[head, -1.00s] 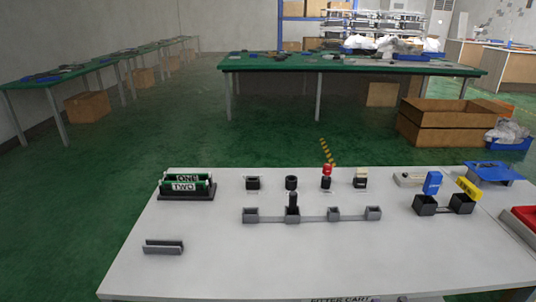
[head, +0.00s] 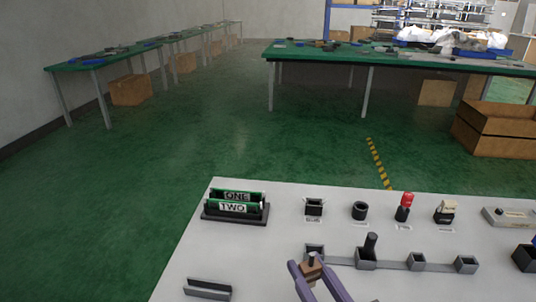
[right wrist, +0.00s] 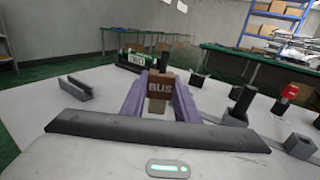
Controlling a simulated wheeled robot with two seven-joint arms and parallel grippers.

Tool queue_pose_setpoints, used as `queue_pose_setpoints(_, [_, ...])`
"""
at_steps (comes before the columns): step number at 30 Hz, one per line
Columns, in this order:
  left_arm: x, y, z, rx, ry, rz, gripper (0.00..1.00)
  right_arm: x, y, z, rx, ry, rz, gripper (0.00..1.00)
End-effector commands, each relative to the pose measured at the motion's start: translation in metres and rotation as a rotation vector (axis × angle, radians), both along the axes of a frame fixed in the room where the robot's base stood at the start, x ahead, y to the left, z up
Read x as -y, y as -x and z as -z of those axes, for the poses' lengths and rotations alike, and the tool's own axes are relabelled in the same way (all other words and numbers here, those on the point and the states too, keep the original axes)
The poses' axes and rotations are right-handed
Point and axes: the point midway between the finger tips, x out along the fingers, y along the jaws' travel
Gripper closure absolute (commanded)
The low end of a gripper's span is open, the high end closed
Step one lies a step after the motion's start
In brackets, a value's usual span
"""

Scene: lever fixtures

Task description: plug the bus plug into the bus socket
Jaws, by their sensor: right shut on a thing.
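The bus plug (head: 311,270) is a brown block marked BUS, with a dark stub on top in the head view. My right gripper (head: 309,263), with purple fingers, is shut on it; the block shows between the fingers in the right wrist view (right wrist: 159,88). The plug overlaps the front of the leftmost grey holder (head: 315,248) in the head view; I cannot tell how high it is above the cart. Behind stand a square black socket (head: 314,207) and a round black one (head: 360,210); their labels are too small to read, so I cannot tell which is the bus socket. My left gripper is not in view.
A black peg (head: 371,245) stands in the second grey holder, near my right gripper. A red-topped part (head: 405,206) and a beige-topped part (head: 445,212) stand at the back. A ONE/TWO rack (head: 236,208) and a grey channel (head: 208,289) are on the left.

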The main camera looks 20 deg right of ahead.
Motion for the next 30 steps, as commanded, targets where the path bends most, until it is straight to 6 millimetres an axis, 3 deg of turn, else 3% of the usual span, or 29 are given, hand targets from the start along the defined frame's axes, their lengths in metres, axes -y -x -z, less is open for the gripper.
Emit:
queue_pose_setpoints(9, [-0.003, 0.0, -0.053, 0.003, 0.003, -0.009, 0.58, 0.084, -0.107, -0.049, 0.006, -0.008, 0.299, 0.94])
queue_pose_setpoints(15, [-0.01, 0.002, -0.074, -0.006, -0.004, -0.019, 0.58, 0.128, -0.168, -0.072, 0.0, -0.006, 0.465, 0.94])
queue_pose_setpoints(21, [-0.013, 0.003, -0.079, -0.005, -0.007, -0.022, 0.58, 0.141, -0.19, -0.076, 0.0, -0.001, 0.519, 0.94])
queue_pose_setpoints(30, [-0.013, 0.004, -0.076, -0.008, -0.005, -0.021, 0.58, 0.142, -0.19, -0.074, 0.001, 0.001, 0.521, 0.94])
